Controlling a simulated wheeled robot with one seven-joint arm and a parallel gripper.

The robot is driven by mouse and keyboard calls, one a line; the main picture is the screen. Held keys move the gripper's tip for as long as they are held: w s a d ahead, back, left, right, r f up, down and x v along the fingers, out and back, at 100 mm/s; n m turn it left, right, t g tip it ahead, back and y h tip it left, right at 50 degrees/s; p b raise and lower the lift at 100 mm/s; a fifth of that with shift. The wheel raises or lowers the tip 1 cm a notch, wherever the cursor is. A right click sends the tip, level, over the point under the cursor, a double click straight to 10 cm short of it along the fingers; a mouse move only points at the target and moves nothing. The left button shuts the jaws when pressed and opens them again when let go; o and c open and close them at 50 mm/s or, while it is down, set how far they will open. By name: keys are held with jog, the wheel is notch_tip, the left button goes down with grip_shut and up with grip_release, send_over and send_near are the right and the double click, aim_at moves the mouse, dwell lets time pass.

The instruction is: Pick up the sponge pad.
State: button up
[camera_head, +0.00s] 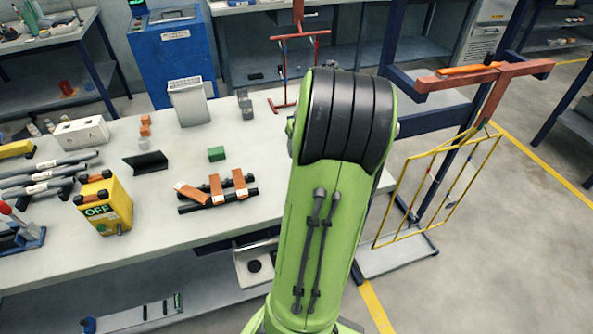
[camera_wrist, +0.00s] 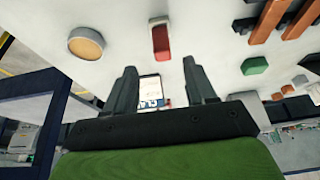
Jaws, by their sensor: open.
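My gripper (camera_wrist: 160,64) is open and empty in the wrist view, its two dark fingers pointing up the picture. A small red block with a paler end (camera_wrist: 160,42) lies on the pale tabletop just beyond the fingertips, roughly centred between them and apart from them. A green block (camera_wrist: 255,66) lies to the right of the fingers. It also shows in the head view (camera_head: 216,154), behind the orange-brown bars. I cannot tell for sure which of these blocks is the sponge pad. In the head view my arm hides the gripper and the red block.
Orange-brown bars (camera_head: 216,188) lie across dark rails near the green block. A round tan-topped thing (camera_wrist: 87,44) is left of the fingers. A yellow OFF box (camera_head: 104,203) stands at the left of the table (camera_head: 170,250). A yellow wire rack (camera_head: 437,190) hangs at right.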

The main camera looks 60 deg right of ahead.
jog(key=b+x, duration=0.2)
jog(key=x, duration=0.6)
jog(key=shift+w+a+f, duration=0.1)
jog(key=shift+w+f, duration=0.1)
jog(key=shift+f, duration=0.05)
jog(key=shift+r, duration=0.1)
jog(key=shift+c, duration=0.3)
grip_shut()
